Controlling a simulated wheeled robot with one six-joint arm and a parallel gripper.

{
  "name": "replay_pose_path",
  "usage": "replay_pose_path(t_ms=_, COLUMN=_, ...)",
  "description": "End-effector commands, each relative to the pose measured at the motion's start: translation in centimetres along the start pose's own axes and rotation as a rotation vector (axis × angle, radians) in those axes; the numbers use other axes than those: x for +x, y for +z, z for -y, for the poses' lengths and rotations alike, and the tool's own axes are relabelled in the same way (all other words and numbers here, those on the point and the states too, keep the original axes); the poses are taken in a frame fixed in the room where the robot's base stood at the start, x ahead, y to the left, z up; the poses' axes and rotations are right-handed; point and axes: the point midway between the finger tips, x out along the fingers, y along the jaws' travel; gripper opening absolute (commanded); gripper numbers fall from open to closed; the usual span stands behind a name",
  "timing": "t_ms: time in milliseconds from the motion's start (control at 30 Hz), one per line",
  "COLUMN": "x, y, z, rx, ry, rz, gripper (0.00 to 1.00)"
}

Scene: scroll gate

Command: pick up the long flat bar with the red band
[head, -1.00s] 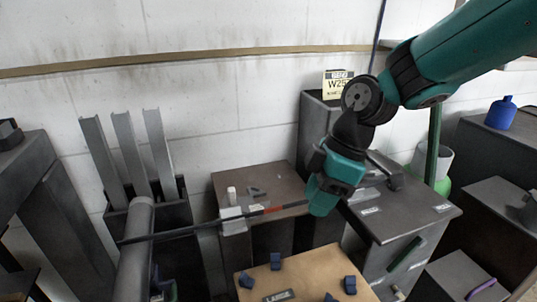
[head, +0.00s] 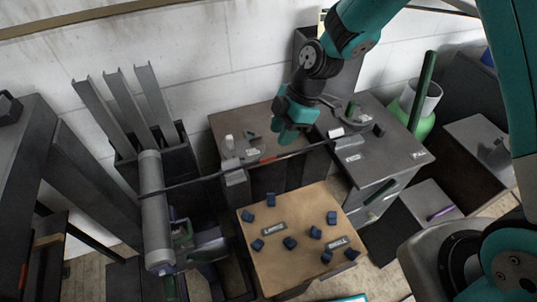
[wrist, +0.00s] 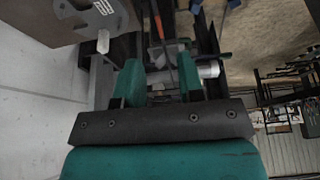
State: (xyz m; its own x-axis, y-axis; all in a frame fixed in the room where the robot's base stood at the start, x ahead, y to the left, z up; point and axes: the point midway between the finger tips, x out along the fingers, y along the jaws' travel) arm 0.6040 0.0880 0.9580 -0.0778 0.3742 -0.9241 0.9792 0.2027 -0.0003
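The long flat dark bar (head: 210,176) with its red band (head: 268,159) runs across the head view, from the grey roller (head: 153,215) on the left to the right cabinet's edge. It passes over the middle cabinet's front edge. My gripper (head: 288,137) is just above and behind the bar, right of the red band. In the wrist view my gripper (wrist: 158,80) has its two green fingers apart. The orange-red band (wrist: 171,65) shows ahead, in line with the gap between them. I cannot tell whether the fingers touch the bar.
A brown table (head: 290,260) with several small blue blocks stands in front. Three grey channels (head: 120,112) stand upright at left. The right cabinet (head: 395,150) holds loose parts beside my gripper. A green post (head: 423,92) rises behind it.

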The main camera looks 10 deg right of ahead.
Motion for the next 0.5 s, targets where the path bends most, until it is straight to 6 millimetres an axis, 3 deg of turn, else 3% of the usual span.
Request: replay_pose_path(t_ms=500, x=5.4, y=0.1, z=0.0, rx=0.004, ry=-0.003, rz=0.0, gripper=0.35)
